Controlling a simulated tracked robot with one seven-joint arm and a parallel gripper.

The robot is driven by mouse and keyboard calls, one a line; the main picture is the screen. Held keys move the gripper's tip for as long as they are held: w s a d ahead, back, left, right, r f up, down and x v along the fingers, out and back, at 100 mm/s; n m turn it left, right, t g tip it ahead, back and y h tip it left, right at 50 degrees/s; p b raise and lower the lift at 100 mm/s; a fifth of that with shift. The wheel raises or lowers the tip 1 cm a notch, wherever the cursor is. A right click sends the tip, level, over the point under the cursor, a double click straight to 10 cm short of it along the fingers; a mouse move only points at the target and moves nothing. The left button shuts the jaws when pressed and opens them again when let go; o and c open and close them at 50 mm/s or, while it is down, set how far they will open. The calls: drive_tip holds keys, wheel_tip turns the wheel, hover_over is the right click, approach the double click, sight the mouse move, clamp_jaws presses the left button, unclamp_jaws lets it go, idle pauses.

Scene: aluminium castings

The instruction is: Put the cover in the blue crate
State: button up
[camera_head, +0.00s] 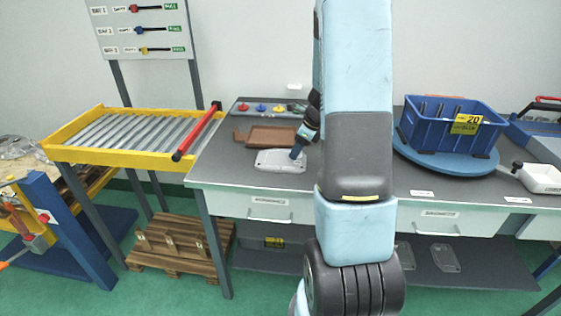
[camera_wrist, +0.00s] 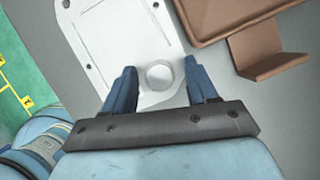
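The cover (camera_head: 278,163) is a pale grey metal plate lying flat on the grey bench, left of my arm. In the wrist view the cover (camera_wrist: 115,38) shows small holes along its rim and a round raised boss (camera_wrist: 159,76) at its near end. My gripper (camera_wrist: 160,68) is open over that end, one blue finger on each side of the boss, with gaps showing. In the head view my gripper (camera_head: 298,152) is at the cover's right end. The blue crate (camera_head: 426,134) stands on a round blue turntable (camera_head: 440,163) at right, with grey parts in it and a yellow "20" label.
A brown tray (camera_head: 271,136) lies just behind the cover; it also shows in the wrist view (camera_wrist: 215,18). A yellow roller conveyor (camera_head: 120,157) with a red bar stands at left. A white box (camera_head: 541,178) is right of the turntable. My arm hides the bench middle.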

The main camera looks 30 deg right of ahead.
clamp_jaws()
idle(0.3)
